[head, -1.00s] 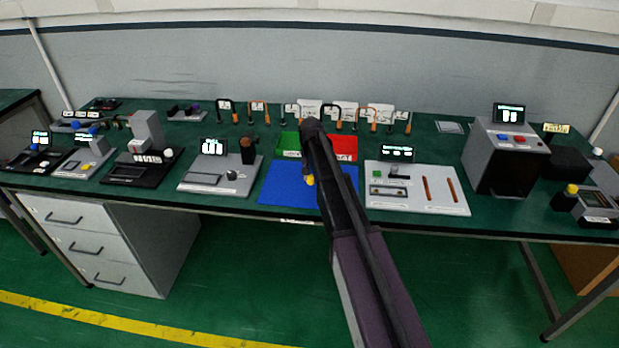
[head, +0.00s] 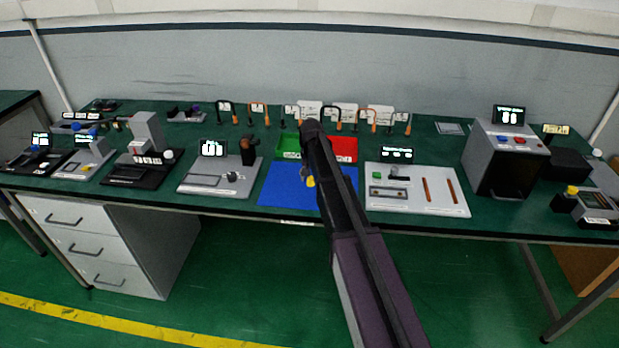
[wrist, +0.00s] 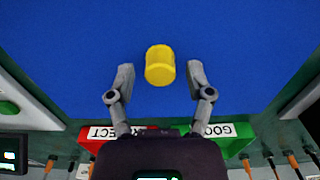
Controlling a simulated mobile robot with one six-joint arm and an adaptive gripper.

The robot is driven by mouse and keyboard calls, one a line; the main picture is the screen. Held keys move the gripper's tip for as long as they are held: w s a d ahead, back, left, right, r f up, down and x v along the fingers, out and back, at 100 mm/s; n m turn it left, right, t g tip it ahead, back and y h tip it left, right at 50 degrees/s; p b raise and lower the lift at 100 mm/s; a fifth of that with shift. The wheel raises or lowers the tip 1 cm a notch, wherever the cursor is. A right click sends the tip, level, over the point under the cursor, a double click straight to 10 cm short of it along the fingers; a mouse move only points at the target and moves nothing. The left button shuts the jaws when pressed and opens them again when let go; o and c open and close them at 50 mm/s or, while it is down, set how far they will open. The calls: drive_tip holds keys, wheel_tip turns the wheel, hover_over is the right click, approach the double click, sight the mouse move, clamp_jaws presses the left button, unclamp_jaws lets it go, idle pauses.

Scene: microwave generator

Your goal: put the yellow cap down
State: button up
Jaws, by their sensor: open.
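The yellow cap (wrist: 160,66) lies on the blue mat (wrist: 230,40) in the wrist view, just ahead of and between the fingertips. Both fingers of my gripper (wrist: 158,80) are spread apart, with a gap between each finger and the cap. In the head view the cap (head: 310,181) shows as a small yellow spot beside my arm, over the blue mat (head: 280,190). My arm hides part of the mat and most of the gripper there.
A green tray (head: 290,150) and a red tray (head: 344,148) stand behind the mat. A white board (head: 415,195) with two brown rods is to the right, and a grey device (head: 215,180) to the left. The mat around the cap is clear.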

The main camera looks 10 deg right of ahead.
sight(311, 178)
wheel_tip(311, 178, up, 12)
drive_tip(key=p, duration=1.1)
drive_tip(key=shift+p, duration=0.35)
drive_tip(key=shift+s, duration=0.1)
idle(0.3)
drive_tip(key=s+n, duration=0.3)
drive_tip(key=s, duration=2.6)
drive_tip(key=shift+a+n, duration=0.2)
drive_tip(key=shift+n, duration=0.1)
drive_tip(key=shift+c, duration=0.7)
drive_tip(key=shift+s+d, duration=0.1)
drive_tip(key=shift+d, duration=0.05)
